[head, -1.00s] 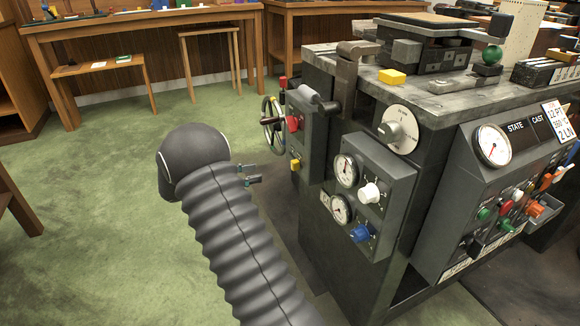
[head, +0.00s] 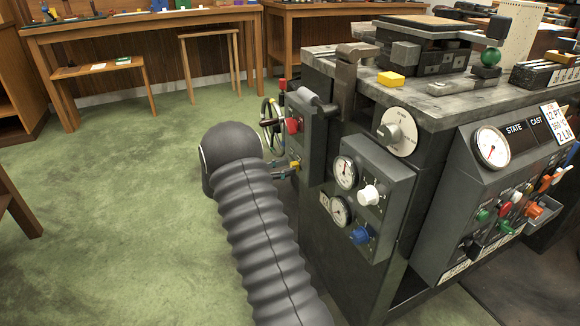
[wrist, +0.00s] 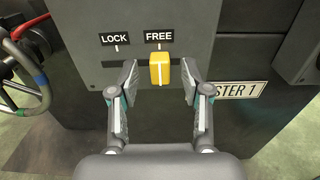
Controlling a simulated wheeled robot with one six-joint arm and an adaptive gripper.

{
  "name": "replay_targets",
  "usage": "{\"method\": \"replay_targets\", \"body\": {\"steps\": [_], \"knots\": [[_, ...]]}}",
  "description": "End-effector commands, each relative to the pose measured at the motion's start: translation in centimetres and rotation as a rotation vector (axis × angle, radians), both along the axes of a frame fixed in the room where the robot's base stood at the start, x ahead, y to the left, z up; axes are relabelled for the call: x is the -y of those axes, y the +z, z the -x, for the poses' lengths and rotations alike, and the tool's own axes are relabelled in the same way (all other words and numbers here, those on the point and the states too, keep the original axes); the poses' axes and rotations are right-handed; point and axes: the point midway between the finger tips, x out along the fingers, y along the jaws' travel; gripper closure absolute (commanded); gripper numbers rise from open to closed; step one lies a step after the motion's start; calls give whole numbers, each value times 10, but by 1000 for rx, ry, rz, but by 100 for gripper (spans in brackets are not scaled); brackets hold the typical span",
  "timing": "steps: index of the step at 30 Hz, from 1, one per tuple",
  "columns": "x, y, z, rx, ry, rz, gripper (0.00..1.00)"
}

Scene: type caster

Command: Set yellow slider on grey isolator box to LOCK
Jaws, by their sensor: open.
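My gripper (wrist: 158,82) is open, with one finger on each side of the slider. A gap shows on the left; the right finger is close to it, and I cannot tell whether it touches. In the head view my gripper (head: 287,169) is at the box's lower part, partly hidden by my arm.
A CASTER 1 plate (wrist: 240,90) is right of my gripper. Green floor is open at left.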

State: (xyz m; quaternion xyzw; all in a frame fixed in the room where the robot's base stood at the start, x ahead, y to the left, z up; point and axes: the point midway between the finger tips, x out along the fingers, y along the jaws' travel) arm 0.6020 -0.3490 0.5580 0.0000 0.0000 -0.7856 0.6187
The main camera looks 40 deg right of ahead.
Motion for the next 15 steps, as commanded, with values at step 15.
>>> {"method": "replay_targets", "body": {"steps": [15], "knots": [[19,0,4,0,1,0,52]]}}
